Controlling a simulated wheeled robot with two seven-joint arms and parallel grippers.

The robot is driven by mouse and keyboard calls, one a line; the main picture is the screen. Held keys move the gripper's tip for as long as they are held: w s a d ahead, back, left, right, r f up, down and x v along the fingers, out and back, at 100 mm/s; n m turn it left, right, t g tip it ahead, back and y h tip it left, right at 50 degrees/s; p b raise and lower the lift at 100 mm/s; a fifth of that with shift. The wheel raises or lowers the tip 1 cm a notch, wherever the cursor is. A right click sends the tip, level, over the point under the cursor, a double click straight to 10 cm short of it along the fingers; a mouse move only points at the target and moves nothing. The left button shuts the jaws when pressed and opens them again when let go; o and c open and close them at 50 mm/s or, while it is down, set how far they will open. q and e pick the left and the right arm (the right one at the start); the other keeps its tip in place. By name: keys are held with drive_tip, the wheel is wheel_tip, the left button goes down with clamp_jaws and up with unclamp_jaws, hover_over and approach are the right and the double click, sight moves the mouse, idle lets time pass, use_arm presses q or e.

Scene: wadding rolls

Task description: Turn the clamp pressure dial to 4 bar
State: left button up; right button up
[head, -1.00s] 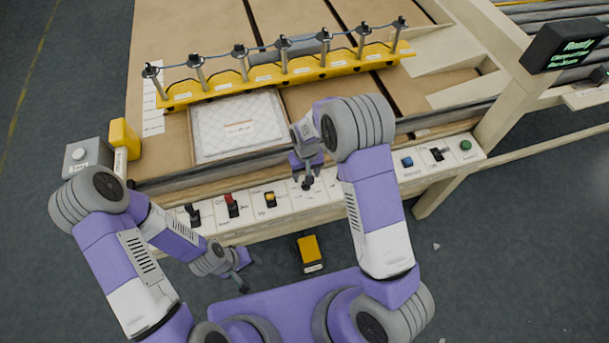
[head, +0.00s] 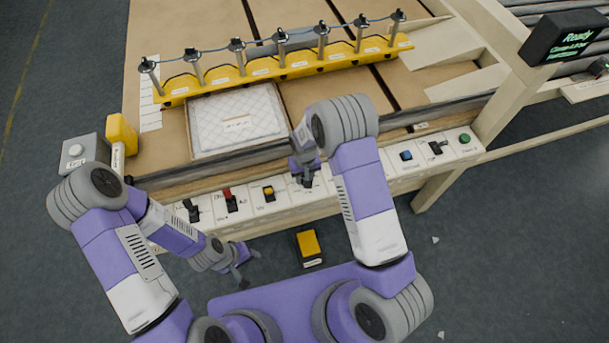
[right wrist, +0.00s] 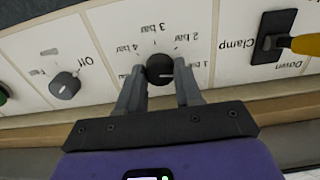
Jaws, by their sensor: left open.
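The clamp pressure dial (right wrist: 160,69) is a round black knob on the white panel, with bar labels around it. Its pale mark points right, towards the 1 bar label; the 4 bar label (right wrist: 128,48) is at its upper left. My right gripper (right wrist: 160,75) is at the dial, one finger on each side. The fingers look open around it, but I cannot tell whether they touch it. In the head view the right gripper (head: 306,176) covers the dial. My left gripper (head: 240,273) is open and empty, in front of the panel.
On the panel, an Off knob (right wrist: 64,85) lies left of the dial and a clamp lever (right wrist: 268,40) right of it. A yellow-black box (head: 309,246) is on the floor. A quilted white pad (head: 240,130) lies on the table.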

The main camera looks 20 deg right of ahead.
drive_tip(key=shift+c, duration=0.9)
